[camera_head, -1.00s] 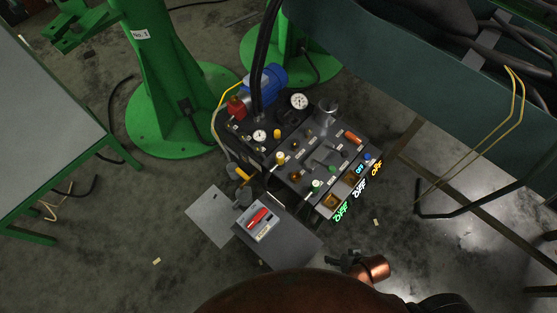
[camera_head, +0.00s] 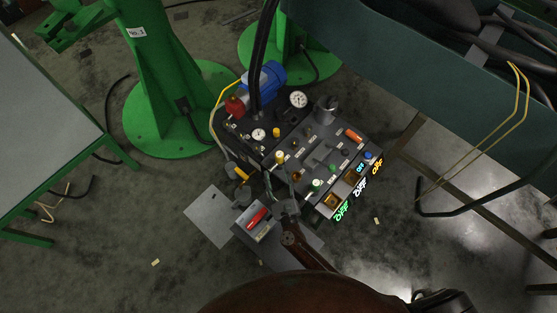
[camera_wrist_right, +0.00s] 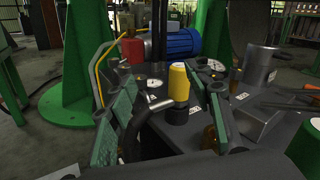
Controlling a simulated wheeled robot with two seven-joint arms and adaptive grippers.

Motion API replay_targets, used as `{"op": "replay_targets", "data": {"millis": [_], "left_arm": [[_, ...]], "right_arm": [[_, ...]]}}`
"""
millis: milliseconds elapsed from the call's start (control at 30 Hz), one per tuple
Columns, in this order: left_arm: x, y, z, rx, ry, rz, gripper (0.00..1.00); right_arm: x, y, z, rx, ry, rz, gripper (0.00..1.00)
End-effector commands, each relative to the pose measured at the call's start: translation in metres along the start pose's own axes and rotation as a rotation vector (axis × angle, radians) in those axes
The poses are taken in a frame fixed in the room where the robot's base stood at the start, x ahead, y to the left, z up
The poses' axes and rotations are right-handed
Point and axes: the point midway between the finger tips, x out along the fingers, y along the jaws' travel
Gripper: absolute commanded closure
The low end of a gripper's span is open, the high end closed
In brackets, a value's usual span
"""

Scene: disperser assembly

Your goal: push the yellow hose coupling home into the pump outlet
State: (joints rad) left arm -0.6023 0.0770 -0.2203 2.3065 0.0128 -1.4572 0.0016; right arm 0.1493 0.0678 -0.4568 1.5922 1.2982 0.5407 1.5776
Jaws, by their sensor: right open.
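A yellow piece (camera_head: 242,175), which looks like the hose coupling, sits among dark fittings at the console's left front. Whether it is fully seated in the outlet cannot be told. My right gripper (camera_head: 282,182) is open above the console's front edge, to the right of that piece. In the right wrist view, its green-grey fingers (camera_wrist_right: 168,80) stand apart on either side of a yellow-topped fitting (camera_wrist_right: 179,82) with a dark base and a lever; I see no contact. This seems to be the yellow-topped fitting (camera_head: 280,157) on the console. My left gripper is not in view.
The dark console (camera_head: 325,170) carries gauges, knobs and lit labels. A blue motor (camera_head: 264,77) and a red part (camera_head: 235,106) stand behind it.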

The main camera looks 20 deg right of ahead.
Motion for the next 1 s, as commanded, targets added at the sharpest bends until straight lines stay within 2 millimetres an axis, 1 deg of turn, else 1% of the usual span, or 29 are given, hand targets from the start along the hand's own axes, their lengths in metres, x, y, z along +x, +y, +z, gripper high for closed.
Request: {"op": "replay_targets", "data": {"millis": [33,100,200,367,567,667,700,833,1000], "left_arm": [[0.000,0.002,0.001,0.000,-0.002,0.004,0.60],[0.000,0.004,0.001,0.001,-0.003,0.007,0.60],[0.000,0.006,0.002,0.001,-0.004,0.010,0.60],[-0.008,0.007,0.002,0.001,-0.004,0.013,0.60],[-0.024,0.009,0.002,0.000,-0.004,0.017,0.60],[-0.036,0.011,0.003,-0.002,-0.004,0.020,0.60],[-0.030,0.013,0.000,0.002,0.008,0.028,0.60],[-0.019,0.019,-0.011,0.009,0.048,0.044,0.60],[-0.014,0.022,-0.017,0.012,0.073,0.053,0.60]], "right_arm": [[0.006,-0.003,-0.004,0.081,0.013,-0.047,0.53],[0.009,-0.008,-0.009,0.172,0.030,-0.105,0.53],[0.012,-0.013,-0.015,0.252,0.045,-0.158,0.53],[0.023,-0.017,-0.019,0.286,0.051,-0.183,0.53],[0.043,-0.021,-0.021,0.284,0.050,-0.182,0.53],[0.054,-0.023,-0.022,0.282,0.049,-0.181,0.53],[0.061,-0.024,-0.023,0.281,0.050,-0.181,0.53],[0.079,-0.027,-0.024,0.281,0.051,-0.180,0.53],[0.088,-0.029,-0.023,0.281,0.051,-0.181,0.53]]}}
